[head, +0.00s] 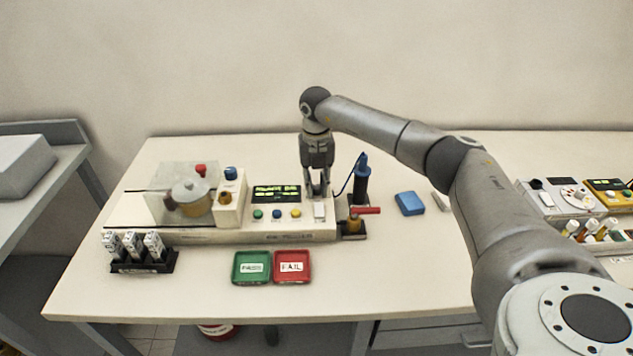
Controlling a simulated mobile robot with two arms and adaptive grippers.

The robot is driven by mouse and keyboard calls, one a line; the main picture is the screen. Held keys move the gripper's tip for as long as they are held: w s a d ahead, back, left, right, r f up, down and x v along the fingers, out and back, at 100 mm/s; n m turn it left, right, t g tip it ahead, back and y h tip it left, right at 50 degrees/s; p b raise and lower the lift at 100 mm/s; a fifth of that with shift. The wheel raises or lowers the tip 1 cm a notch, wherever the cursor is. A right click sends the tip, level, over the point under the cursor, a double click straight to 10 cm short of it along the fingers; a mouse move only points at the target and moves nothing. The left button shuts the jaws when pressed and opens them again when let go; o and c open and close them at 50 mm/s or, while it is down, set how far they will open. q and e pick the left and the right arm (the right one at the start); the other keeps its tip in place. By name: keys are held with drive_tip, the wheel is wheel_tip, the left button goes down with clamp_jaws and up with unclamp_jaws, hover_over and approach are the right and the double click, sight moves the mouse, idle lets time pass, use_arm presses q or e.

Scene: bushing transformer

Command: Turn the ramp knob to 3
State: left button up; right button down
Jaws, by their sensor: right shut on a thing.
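The tester (180,232) is a long cream unit on the table with a lit green display (276,193) and a row of coloured buttons. My right gripper (318,194) points straight down at the right end of its panel, just right of the display. It is shut on the ramp knob, which is mostly hidden between the fingers; its pointer and scale cannot be read. A white switch (319,211) sits just in front of the fingertips. My left gripper is not in view.
A clear cover (166,200) stands over a grey pot-like part at left. Green (251,281) and red (293,281) trays, a blue box (409,203) and a black rack (146,265) lie around.

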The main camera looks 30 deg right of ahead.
sight(316, 186)
drive_tip(key=m, duration=0.3)
drive_tip(key=m+p, duration=0.1)
drive_tip(key=m, duration=0.1)
drive_tip(key=shift+w+d+r, duration=0.1)
drive_tip(key=shift+w+r, duration=0.1)
drive_tip(key=shift+r, duration=0.1)
drive_tip(key=shift+m, duration=0.3)
drive_tip(key=c, duration=1.7)
unclamp_jaws()
drive_tip(key=shift+o, duration=0.9)
drive_tip(key=shift+s+f, duration=0.1)
drive_tip(key=shift+f, duration=0.05)
wheel_tip(316, 186, up, 12)
